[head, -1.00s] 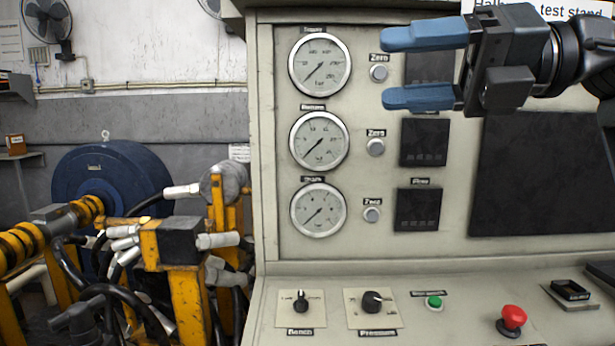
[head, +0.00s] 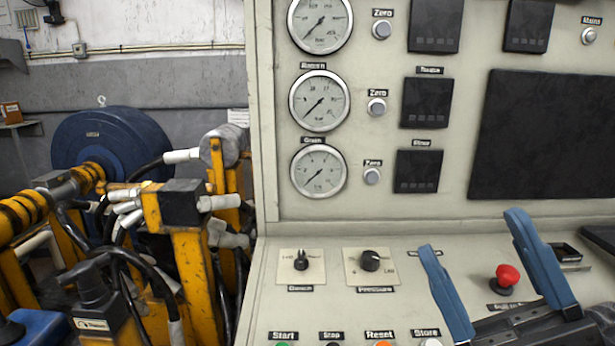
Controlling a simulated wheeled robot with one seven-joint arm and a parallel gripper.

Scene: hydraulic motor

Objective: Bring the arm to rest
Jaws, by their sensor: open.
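My gripper (head: 482,268) is at the lower right of the head view. Its two blue fingers point up and stand wide apart, with nothing between them. It is in front of the sloping control desk (head: 340,318) of the test stand. I cannot tell how far the fingers are from the desk. The rest of my arm is mostly out of view.
The upright panel (head: 380,205) carries round gauges (head: 319,101), dark displays (head: 427,102) and a dark screen (head: 545,140). The desk has a bench knob (head: 301,261), a pressure knob (head: 371,261) and a lower button row. Yellow machinery with hoses (head: 190,240) stands at left.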

